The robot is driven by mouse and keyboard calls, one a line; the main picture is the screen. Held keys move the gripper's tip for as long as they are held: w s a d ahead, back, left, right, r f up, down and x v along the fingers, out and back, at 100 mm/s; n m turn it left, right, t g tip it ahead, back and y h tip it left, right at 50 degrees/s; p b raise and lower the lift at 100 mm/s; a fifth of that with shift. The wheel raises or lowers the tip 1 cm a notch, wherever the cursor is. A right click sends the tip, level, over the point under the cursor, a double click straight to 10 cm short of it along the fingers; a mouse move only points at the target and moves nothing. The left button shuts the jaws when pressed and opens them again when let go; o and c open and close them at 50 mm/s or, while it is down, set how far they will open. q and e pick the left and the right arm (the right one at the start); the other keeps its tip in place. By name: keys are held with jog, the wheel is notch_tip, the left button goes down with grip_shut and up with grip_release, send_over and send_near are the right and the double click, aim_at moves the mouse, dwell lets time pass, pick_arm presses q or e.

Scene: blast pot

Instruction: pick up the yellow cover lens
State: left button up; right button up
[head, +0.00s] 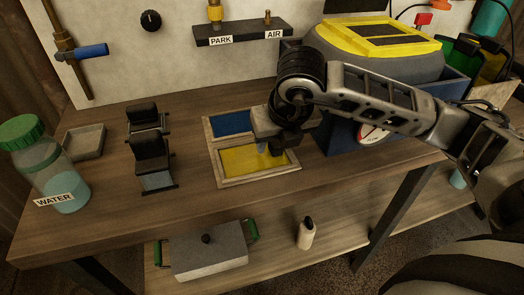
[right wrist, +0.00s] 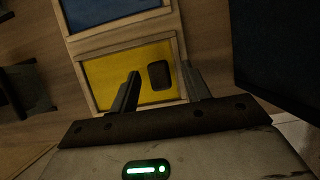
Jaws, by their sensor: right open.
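A wooden two-part tray (head: 216,172) on the bench has a blue part at the back and a yellow part in front. The flat yellow panel (head: 240,163), seemingly the yellow cover lens, fills the front part; it also shows in the right wrist view (right wrist: 108,80). A small dark rounded tab or block (right wrist: 158,75) is on the yellow panel. My right gripper (head: 270,150) is open and empty over the panel. In the right wrist view its fingers (right wrist: 161,80) are on either side of the dark block; I cannot tell whether they touch it. My left gripper is not in view.
The blue panel (head: 231,123) is behind the yellow one. A dark blue cabinet with a gauge (head: 372,133) stands close to the right. Black stands (head: 151,158), a grey dish (head: 85,142) and a water jar (head: 55,180) are to the left. Bare bench lies in front.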

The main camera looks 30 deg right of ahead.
grip_shut()
dwell(0.3)
